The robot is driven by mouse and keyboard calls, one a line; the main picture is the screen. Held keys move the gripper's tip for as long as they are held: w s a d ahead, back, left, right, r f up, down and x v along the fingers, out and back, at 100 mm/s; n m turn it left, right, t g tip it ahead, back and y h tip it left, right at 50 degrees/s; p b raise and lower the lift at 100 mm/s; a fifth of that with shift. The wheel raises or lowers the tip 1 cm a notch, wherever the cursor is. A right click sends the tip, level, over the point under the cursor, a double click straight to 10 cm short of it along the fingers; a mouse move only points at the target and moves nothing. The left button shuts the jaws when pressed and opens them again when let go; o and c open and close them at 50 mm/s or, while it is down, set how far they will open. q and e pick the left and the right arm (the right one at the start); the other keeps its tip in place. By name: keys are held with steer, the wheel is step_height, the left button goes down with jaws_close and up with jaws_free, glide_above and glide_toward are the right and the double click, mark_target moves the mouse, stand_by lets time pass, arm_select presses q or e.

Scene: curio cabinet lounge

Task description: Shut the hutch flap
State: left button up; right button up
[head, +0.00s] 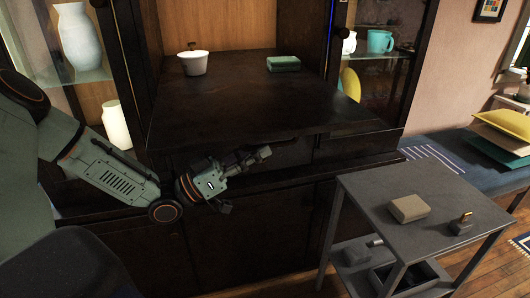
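The hutch flap (250,110) is a dark wood board. It is folded down and juts out roughly level from the dark cabinet. A small white pot (193,64) and a green block (283,63) are at the back, where the flap meets the lit compartment. My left gripper (246,181) is in front of and just below the flap's front edge, left of its middle. Its fingers are spread and hold nothing. I cannot tell whether the upper finger touches the flap. My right gripper is not in view.
A grey side table (420,187) with a beige block (409,208) and a small dark object (461,225) stands at the lower right. Glass shelves with vases (80,40) and a teal mug (380,41) flank the compartment. A blue bench (452,160) is at the right.

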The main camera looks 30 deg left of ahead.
arm_select(q)
steer(key=shift+w+d+r, duration=0.15)
steer(key=shift+w+d, duration=0.3)
steer(key=shift+d, duration=0.1)
steer(key=shift+w+d+r+b, duration=0.15)
steer(key=shift+d+r+b, duration=0.15)
steer(key=shift+d+r, duration=0.1)
steer(key=shift+w+a+f, duration=0.1)
steer(key=shift+w+a, duration=0.1)
steer(key=shift+a, duration=0.05)
steer(key=shift+s+d, duration=0.1)
steer(key=shift+d, duration=0.1)
steer(key=c, duration=0.4)
steer(key=shift+a, duration=0.15)
jaws_close()
